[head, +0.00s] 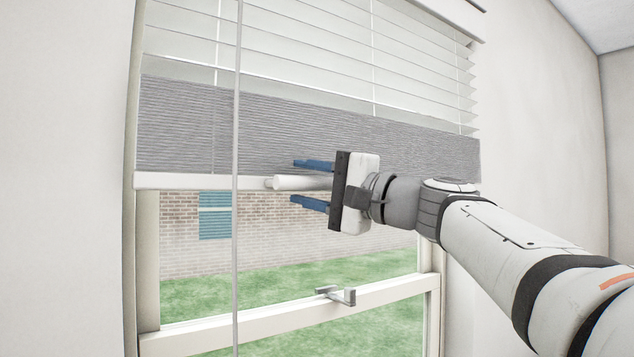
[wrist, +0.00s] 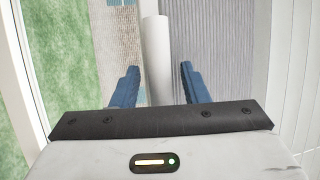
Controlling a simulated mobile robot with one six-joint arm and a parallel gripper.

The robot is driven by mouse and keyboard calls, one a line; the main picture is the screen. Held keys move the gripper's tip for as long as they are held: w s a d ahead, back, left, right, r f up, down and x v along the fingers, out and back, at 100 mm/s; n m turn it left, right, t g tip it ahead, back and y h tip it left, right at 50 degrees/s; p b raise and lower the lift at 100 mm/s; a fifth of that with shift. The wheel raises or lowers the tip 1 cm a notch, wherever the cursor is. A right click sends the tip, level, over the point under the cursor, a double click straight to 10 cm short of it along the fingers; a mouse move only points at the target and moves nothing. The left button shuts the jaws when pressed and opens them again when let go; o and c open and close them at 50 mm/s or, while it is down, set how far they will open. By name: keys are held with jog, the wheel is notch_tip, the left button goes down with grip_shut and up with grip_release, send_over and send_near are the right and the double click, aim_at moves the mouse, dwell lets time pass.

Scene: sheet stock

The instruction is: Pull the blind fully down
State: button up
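The blind (head: 230,122) covers the upper part of the window, with spread slats above and a dense grey stack below. Its white bottom rail (head: 200,181) is above the window's middle bar. A white rounded handle (head: 292,183) sticks out from the rail. My gripper (head: 312,183) is open, its blue fingers above and below the handle in the head view. In the wrist view the handle (wrist: 156,50) lies between the two fingers (wrist: 158,85), with gaps on both sides. The fingers do not appear to touch it.
A thin wand (head: 236,240) hangs in front of the blind, left of my gripper. The window's middle bar (head: 260,313) carries a small metal latch (head: 337,295) below. Brick wall and grass show through the glass. White walls flank the window.

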grip_shut()
